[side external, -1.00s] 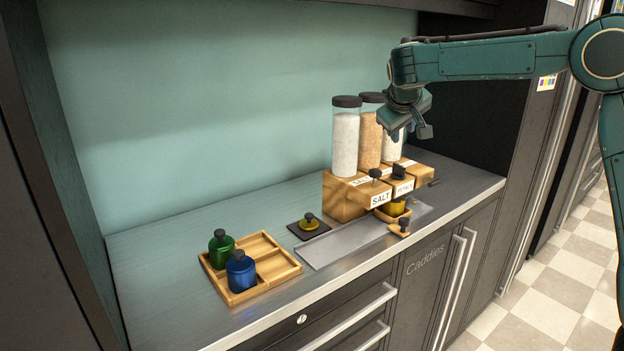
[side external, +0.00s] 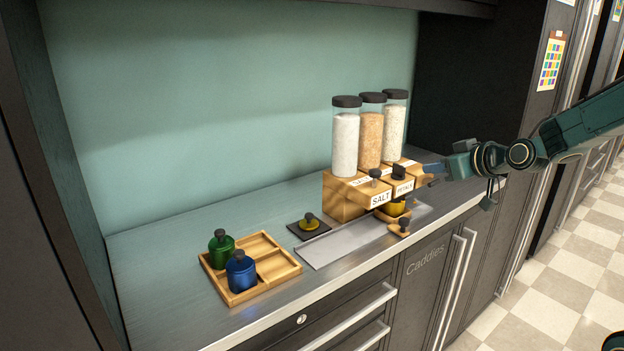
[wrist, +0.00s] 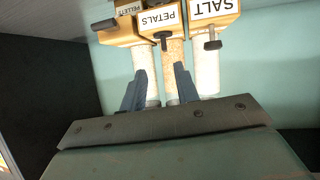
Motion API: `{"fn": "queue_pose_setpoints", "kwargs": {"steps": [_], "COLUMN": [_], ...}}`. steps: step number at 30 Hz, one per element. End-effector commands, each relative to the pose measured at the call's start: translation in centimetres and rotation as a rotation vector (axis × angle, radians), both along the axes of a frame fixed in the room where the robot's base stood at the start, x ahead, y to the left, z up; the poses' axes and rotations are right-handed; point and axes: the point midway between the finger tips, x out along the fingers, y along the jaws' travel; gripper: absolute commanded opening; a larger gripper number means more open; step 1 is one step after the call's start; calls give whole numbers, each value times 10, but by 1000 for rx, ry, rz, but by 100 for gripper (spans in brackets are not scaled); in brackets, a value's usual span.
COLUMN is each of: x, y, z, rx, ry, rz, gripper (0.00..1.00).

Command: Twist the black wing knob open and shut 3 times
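Wooden dispenser blocks with black-capped clear jars stand on the counter. The middle block, labelled PETALS, has a black knob (side external: 399,172) on its front that looks wing-shaped; in the wrist view it is a small dark knob (wrist: 163,38). The SALT block has its own black knob (side external: 375,173), also in the wrist view (wrist: 212,44). A third knob (wrist: 103,24) is by the PELLETS label. My gripper (side external: 430,175) is right of the PETALS knob and apart from it. In the wrist view my gripper (wrist: 160,68) is open and empty, its fingers pointing toward the PETALS block.
A yellow vessel (side external: 393,208) sits under the PETALS block, by a metal tray (side external: 340,247). A wooden tray (side external: 283,268) holds a green bottle (side external: 221,246) and a blue bottle (side external: 241,271). Space right of the dispensers is open.

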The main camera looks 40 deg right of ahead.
Motion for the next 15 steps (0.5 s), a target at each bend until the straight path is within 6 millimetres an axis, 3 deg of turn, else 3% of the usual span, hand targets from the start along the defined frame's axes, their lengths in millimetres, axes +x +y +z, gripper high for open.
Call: {"fn": "queue_pose_setpoints", "kwargs": {"steps": [5, 15], "x": [-12, -11], "y": [6, 7], "z": [4, 3], "rx": [60, 67], "ry": [-62, -70], "rz": [-10, -9], "gripper": [31, 31]}}
